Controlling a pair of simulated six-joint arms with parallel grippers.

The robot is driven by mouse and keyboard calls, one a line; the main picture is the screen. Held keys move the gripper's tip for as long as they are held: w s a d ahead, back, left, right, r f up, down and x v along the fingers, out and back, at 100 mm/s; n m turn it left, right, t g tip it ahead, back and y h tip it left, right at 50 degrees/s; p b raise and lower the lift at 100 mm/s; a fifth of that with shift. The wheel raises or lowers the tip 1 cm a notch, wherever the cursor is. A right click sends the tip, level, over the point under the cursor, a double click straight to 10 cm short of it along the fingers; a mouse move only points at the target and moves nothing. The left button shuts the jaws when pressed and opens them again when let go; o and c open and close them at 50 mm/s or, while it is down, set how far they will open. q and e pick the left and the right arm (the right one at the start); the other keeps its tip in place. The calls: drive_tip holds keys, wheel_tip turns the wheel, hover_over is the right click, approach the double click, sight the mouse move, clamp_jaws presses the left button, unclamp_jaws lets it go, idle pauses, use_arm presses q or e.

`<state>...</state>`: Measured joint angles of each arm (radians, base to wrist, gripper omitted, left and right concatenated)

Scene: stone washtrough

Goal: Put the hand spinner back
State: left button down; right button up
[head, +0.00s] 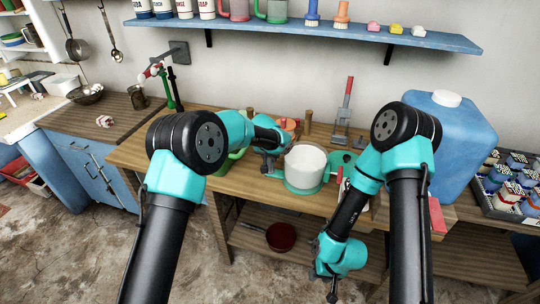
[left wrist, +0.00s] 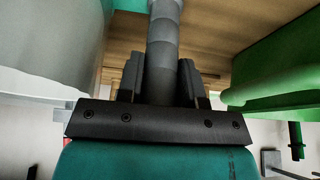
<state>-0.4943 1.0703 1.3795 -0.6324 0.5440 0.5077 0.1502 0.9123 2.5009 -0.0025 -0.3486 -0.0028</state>
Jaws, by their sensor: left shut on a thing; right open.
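A white tub in a teal base (head: 303,185), perhaps the hand spinner, stands on the wooden bench. A teal lid-like part (head: 340,160) is just right of it. My left gripper (head: 268,170) is beside the tub's left side, mostly hidden by its own arm. In the left wrist view my left gripper (left wrist: 162,85) is shut on a grey ribbed rod (left wrist: 163,42); I cannot tell what the rod belongs to. A pale curved wall (left wrist: 45,45) is left of it. My right gripper (head: 332,290) is open and empty, low in front of the bench.
A green vessel (head: 228,160) stands left of the tub and shows close in the left wrist view (left wrist: 280,65). A large blue container (head: 455,130) and a crate of tins (head: 510,190) are at right. A dark red bowl (head: 281,237) sits on the lower shelf.

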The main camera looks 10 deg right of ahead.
idle(0.3)
use_arm(q)
drive_tip(key=c, duration=0.8)
unclamp_jaws()
drive_tip(key=shift+f, duration=0.1)
drive_tip(key=v, duration=1.2)
